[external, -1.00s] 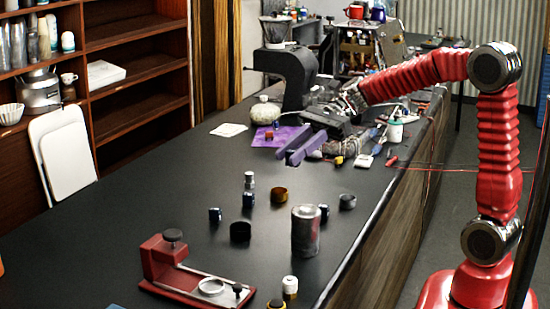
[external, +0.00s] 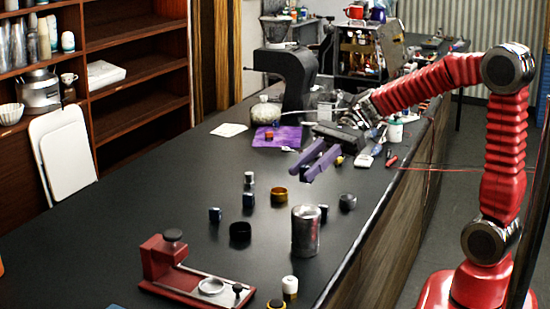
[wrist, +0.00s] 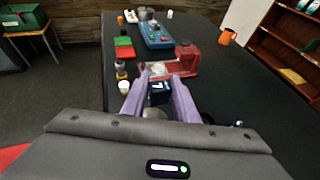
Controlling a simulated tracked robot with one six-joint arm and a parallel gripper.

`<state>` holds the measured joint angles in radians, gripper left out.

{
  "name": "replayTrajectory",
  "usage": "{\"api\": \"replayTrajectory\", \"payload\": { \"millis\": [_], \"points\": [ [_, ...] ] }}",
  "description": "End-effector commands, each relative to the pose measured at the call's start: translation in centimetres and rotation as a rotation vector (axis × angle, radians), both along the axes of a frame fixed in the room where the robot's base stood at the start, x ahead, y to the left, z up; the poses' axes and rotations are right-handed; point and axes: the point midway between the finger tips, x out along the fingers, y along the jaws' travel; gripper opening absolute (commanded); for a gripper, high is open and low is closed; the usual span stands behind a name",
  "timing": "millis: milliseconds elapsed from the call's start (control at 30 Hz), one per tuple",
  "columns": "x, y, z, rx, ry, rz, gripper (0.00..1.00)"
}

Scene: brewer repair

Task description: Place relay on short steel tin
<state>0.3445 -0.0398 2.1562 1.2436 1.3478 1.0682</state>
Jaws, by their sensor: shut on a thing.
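My gripper (external: 304,177) has purple fingers and hangs above the black table, beyond the group of small tins. In the wrist view its fingers (wrist: 157,90) are shut on a small dark blue block, the relay (wrist: 159,92); the external view does not clearly show it.
A brass tin (external: 279,195), a black tin (external: 240,231) and dark blue blocks (external: 215,214) stand near the steel can. A red stand (external: 190,272) is at the front. The left table area is clear.

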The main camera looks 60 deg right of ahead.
Motion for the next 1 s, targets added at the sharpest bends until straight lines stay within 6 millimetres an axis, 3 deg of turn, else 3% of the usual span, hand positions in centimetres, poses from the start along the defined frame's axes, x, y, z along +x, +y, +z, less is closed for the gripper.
{"api": "replayTrajectory", "payload": {
  "millis": [200,567,833,1000],
  "points": [
    [0.0,0.0,-2.9,0.000,0.001,0.001,0.05],
    [0.0,0.0,-3.2,0.000,0.000,0.000,0.05],
    [0.0,0.0,-6.1,0.001,0.003,0.001,0.05],
    [0.0,0.0,-6.9,-0.001,0.001,0.001,0.05]
  ]
}}
